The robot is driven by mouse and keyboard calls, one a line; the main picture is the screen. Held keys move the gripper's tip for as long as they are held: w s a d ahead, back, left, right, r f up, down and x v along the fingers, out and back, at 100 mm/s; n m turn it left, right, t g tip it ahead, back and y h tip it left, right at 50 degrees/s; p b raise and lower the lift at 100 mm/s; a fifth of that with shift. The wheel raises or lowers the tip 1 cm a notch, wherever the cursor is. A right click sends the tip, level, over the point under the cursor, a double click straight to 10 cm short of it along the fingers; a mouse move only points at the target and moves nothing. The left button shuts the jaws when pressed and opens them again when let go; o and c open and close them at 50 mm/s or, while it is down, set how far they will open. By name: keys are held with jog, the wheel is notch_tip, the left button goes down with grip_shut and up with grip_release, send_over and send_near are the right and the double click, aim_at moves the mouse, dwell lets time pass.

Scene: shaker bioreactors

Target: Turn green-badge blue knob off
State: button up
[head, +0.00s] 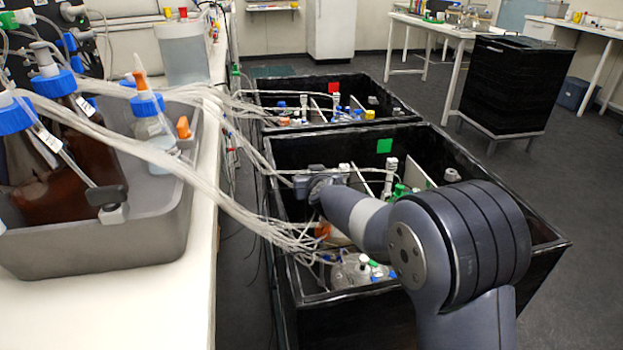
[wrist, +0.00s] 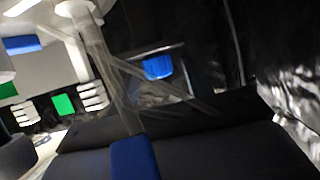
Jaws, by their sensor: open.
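The green badge (head: 384,145) is on the far inner wall of the nearer black shaker box (head: 450,145). My arm reaches over this box. My gripper (head: 308,184) is at its left side, small and partly hidden by cables and my wrist; it is open. In the wrist view, a small blue block (wrist: 157,67) sits against a dark mount behind clear tubes. A blue strip (wrist: 130,158) shows close up between dark surfaces at the bottom. I cannot tell which blue part is the knob. No grip on either is visible.
Bundled clear tubes (head: 190,150) run from the white bench (head: 120,300) into the boxes, close to my gripper. A grey tray (head: 100,245) holds brown bottles with blue caps. A second black box with a red badge (head: 333,87) stands behind.

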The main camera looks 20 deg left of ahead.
notch_tip(320, 180, up, 10)
jog(key=p, duration=0.9)
jog(key=shift+f, duration=0.2)
notch_tip(320, 180, down, 10)
jog(key=b, duration=0.9)
jog(key=shift+b, duration=0.3)
jog(key=shift+r, duration=0.2)
jog(key=shift+f+b, duration=0.3)
jog(key=shift+f, duration=0.15)
jog(key=shift+w+b, duration=0.1)
jog(key=shift+b, duration=0.75)
dwell(0.6)
jog(key=n+g+y+b, duration=0.1)
jog(key=b, duration=0.2)
jog(key=shift+d+r+n, duration=0.1)
jog(key=shift+d+n, duration=0.05)
jog(key=shift+n, duration=0.15)
